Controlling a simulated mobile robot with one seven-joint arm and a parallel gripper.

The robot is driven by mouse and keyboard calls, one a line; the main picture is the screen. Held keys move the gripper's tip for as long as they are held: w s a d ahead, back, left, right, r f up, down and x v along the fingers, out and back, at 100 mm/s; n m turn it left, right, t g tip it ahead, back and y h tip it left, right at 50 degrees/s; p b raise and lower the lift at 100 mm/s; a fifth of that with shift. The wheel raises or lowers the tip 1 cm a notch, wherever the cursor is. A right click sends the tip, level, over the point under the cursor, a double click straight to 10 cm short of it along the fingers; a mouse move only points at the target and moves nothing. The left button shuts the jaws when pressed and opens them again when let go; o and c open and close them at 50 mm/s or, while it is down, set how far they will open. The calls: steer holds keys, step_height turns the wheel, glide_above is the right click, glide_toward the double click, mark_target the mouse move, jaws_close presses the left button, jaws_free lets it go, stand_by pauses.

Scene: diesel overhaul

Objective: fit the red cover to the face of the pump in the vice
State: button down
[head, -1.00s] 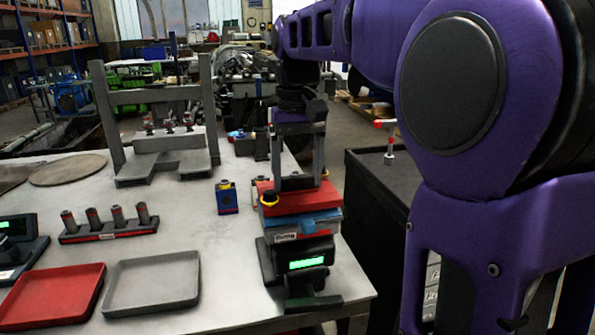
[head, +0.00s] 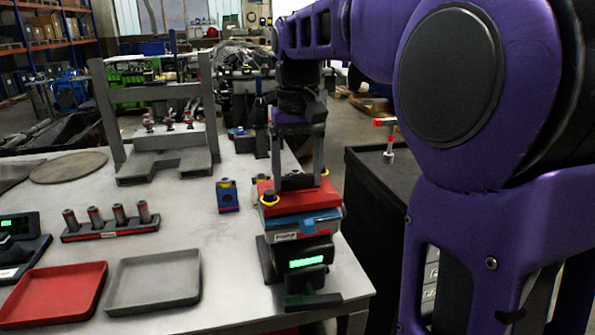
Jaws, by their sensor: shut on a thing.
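The red cover (head: 310,199) lies flat on top of the blue pump (head: 326,218), which sits in the vice (head: 309,252) at the table's right front corner. My gripper (head: 299,183) points straight down from above and is shut on the red cover. Its two fingers reach down to the cover's upper side.
A small blue-and-yellow block (head: 227,196) stands left of the vice. A grey press frame (head: 158,130), a rack of cylinders (head: 110,229), a red tray (head: 52,293) and a grey tray (head: 154,282) are further left. A black cabinet (head: 376,195) stands right of the table.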

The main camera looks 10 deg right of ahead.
steer(key=shift+f+b, duration=0.55)
steer(key=shift+f, duration=0.4)
stand_by(0.9)
jaws_free()
step_height(320, 180, up, 18)
steer(key=p, duration=0.5)
steer(key=shift+f, duration=0.25)
